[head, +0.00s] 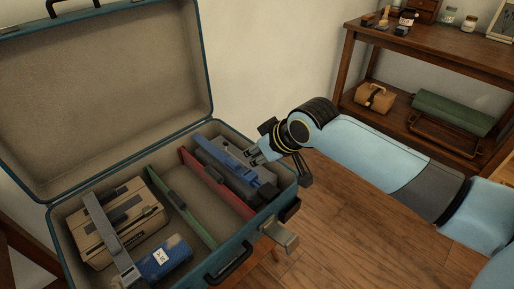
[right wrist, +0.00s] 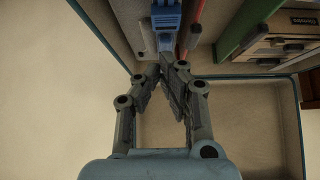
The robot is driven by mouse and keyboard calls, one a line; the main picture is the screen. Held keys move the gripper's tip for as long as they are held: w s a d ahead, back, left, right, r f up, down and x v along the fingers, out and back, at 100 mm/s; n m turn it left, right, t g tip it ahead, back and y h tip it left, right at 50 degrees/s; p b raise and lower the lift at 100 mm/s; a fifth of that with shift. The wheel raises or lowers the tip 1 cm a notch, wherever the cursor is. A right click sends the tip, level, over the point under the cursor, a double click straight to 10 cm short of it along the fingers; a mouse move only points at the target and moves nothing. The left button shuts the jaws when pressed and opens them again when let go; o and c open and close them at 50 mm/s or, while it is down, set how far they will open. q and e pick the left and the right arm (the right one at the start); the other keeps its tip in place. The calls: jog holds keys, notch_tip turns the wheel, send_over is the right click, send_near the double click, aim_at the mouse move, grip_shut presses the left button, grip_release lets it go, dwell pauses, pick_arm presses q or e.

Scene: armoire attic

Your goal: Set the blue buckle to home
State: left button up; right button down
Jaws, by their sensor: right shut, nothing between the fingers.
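The open teal suitcase (head: 222,262) has a blue strap (head: 222,153) running over a dark grey box in its right compartment. The blue buckle (right wrist: 166,14) shows at the top edge of the right wrist view, partly cut off, in line with the strap. My right gripper (head: 256,156) is shut and empty, low over the strap; it also shows in the right wrist view (right wrist: 164,68). Its fingertips are short of the buckle there. I cannot tell whether they touch the strap. My left gripper is not in view.
A red divider (head: 228,192) and a green divider (head: 190,219) stand left of the strap. A tan box (head: 110,238) and a blue roll (head: 166,260) lie farther left. The raised lid (head: 110,95) stands behind. A wooden shelf (head: 440,50) is at the back right.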

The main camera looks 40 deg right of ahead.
aim_at(253, 174)
jog(key=b+x, duration=0.1)
jog(key=x, duration=0.5)
jog(key=shift+w+f+b, duration=0.15)
jog(key=shift+f+b, duration=0.1)
jog(key=shift+b, duration=0.15)
jog(key=shift+s+d+r+p, duration=0.1)
jog(key=shift+s+r+p, duration=0.05)
jog(key=shift+s+p, duration=0.45)
jog(key=shift+s+r+p, duration=0.15)
jog(key=shift+s+p, duration=0.4)
jog(key=shift+p, duration=0.1)
jog(key=shift+s, duration=0.35)
jog(key=shift+f, duration=0.3)
